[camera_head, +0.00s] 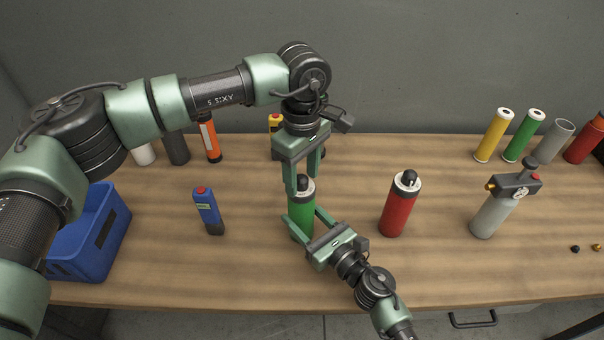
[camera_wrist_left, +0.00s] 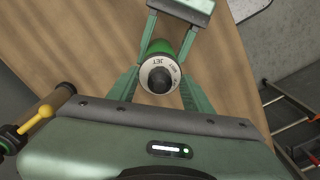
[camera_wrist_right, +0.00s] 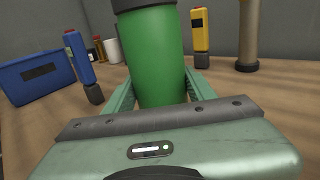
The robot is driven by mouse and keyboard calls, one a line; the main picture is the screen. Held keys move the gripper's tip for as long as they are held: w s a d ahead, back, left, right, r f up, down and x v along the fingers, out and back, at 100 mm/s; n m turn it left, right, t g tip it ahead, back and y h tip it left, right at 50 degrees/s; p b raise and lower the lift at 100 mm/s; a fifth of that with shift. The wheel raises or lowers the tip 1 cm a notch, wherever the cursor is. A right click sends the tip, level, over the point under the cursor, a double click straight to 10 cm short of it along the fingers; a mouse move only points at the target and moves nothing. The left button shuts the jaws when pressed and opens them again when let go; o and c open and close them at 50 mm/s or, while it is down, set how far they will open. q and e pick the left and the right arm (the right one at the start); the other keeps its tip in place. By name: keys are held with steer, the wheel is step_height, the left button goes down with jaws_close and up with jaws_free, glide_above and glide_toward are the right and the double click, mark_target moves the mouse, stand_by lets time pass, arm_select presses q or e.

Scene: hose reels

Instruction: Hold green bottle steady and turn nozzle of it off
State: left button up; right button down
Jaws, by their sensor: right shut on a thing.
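The green bottle (camera_head: 305,217) stands upright on the wooden table near its middle, with a white cap ring and a black nozzle (camera_wrist_left: 160,79) on top. My right gripper (camera_head: 301,225) is shut on the bottle's body from the front; the right wrist view shows the green body (camera_wrist_right: 159,60) between its fingers. My left gripper (camera_head: 302,185) points down from above, its open fingers on either side of the bottle's top. In the left wrist view the nozzle sits between the fingers, with small gaps beside it. Lettering shows on the white ring.
A red bottle (camera_head: 399,207) stands just right, and a grey canister with a gauge (camera_head: 493,210) farther right. A blue tool (camera_head: 208,212) and a blue crate (camera_head: 117,243) are left. Several cylinders, including a yellow one (camera_head: 489,135), stand at the back right.

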mark_target(302, 178)
arm_select(q)
steer(key=shift+r, duration=0.1)
step_height(302, 178, up, 12)
stand_by(0.5)
arm_select(e)
steer(key=shift+c, duration=2.2)
jaws_free()
